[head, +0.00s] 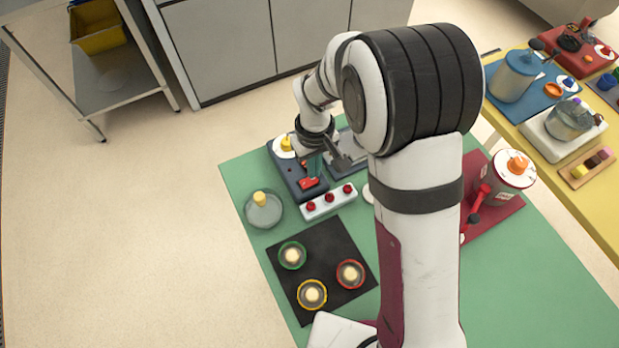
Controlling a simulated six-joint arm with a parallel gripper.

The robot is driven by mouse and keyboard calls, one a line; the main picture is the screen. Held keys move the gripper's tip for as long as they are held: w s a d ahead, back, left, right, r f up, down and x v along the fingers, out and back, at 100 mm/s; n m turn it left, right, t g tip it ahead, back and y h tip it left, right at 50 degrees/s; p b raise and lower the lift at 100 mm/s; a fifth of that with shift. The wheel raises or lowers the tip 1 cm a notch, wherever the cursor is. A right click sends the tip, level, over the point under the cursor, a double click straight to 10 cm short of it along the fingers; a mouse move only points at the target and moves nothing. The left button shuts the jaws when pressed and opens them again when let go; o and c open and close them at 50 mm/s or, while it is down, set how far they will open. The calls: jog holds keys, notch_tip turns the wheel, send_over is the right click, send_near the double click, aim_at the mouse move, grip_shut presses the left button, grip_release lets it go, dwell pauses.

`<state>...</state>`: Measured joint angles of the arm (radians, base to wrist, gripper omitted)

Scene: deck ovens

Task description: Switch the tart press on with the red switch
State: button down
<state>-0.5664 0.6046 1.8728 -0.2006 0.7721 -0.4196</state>
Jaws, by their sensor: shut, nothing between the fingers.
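A dark grey machine base (278,161) stands at the back left of the green table; I take it to be the tart press, partly hidden by my arm. It has a yellow knob (287,143) on a white dial. A red switch (309,183) is on its front part; whether it is on or off is too small to tell.
A white strip with several red knobs (329,201) lies in front of the press. A lidded glass dish (264,209) is at its left. A black mat (316,238) holds three ringed tarts. A red-based machine (505,208) stands right of my arm. A yellow table (590,211) is beyond.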

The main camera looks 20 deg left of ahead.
jog(key=shift+f, duration=0.85)
dwell(0.3)
jog(key=shift+r, duration=3.5)
jog(key=s+d+r+m, duration=0.8)
jog(key=s+d+r, duration=0.15)
jog(key=d, duration=0.35)
jog(key=s+d+m+y, duration=0.1)
jog(key=s+d+m, duration=0.1)
jog(key=s, duration=0.3)
jog(key=s+d+m, duration=0.2)
jog(key=s+m, duration=0.2)
jog(key=s, duration=0.1)
jog(key=shift+s+d+r+m+y, duration=0.3)
jog(key=shift+s+r+y, duration=0.05)
jog(key=shift+y, duration=0.05)
